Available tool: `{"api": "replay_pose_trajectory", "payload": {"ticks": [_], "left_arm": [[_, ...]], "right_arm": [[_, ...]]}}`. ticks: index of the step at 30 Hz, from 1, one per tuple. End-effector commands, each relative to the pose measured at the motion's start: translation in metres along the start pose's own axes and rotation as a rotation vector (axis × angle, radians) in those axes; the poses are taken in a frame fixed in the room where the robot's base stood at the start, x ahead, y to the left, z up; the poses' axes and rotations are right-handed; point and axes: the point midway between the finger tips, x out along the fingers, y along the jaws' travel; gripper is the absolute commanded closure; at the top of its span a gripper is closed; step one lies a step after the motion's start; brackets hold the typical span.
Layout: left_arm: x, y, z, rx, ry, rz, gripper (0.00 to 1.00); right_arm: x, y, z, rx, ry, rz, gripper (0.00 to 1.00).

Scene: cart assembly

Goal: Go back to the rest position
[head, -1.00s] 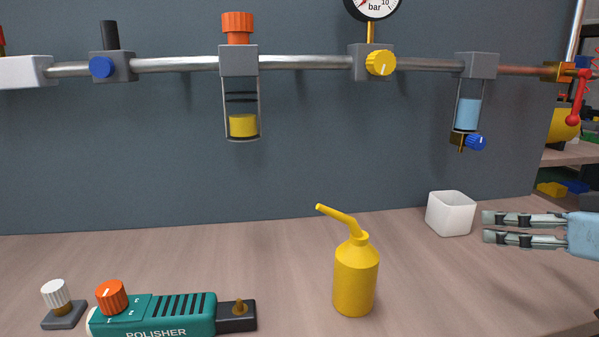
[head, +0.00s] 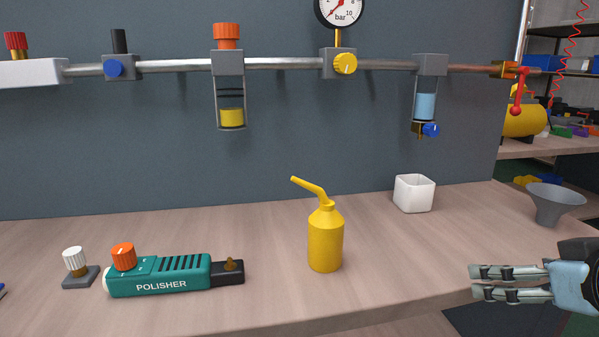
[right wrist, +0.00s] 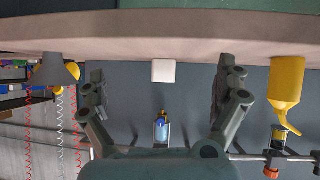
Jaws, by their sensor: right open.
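My right gripper (head: 490,283) is at the lower right in the head view, in front of the bench edge. Its fingers point left, and nothing is between them. In the right wrist view my right gripper (right wrist: 163,90) shows its two fingers spread wide apart and empty. My left gripper is in neither view.
A yellow oil can (head: 325,240), white cup (head: 414,194), grey funnel (head: 555,203) and green polisher (head: 160,276) stand or lie on the bench (head: 270,290). A pipe (head: 285,64) with valves, bowls and a gauge (head: 339,10) runs along the wall. Shelves (head: 560,60) stand at right.

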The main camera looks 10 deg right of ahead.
Motion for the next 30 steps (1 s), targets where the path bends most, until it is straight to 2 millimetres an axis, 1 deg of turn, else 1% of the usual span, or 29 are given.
{"api": "replay_pose_trajectory", "payload": {"ticks": [1,5,9,11,15,17,21,22,24,26,29,30], "left_arm": [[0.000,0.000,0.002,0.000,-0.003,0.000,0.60],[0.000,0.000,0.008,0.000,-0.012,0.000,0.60],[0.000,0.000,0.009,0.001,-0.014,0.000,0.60],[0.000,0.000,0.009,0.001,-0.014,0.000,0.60],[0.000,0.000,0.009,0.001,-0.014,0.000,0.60],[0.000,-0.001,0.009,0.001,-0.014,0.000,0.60],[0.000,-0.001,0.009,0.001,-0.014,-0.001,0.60],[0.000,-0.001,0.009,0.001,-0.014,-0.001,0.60],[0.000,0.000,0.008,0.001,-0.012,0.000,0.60],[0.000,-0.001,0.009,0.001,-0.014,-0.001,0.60],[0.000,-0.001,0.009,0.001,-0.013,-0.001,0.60],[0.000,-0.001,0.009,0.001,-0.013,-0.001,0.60]], "right_arm": [[-0.004,-0.005,0.013,0.003,-0.035,0.008,0.00],[-0.016,-0.017,0.048,-0.010,-0.146,0.035,0.00],[-0.035,-0.033,0.085,-0.028,-0.279,0.050,0.00],[-0.044,-0.040,0.101,-0.033,-0.339,0.050,0.00],[-0.071,-0.059,0.136,-0.049,-0.486,0.037,0.00],[-0.083,-0.068,0.149,-0.054,-0.548,0.025,0.00],[-0.116,-0.089,0.176,-0.063,-0.691,-0.017,0.00],[-0.117,-0.091,0.183,-0.066,-0.714,-0.023,0.00],[-0.097,-0.088,0.199,-0.071,-0.718,-0.017,0.00],[-0.084,-0.087,0.212,-0.069,-0.724,-0.016,0.00],[-0.064,-0.086,0.238,-0.066,-0.737,-0.014,0.00],[-0.055,-0.086,0.249,-0.064,-0.742,-0.014,0.00]]}}
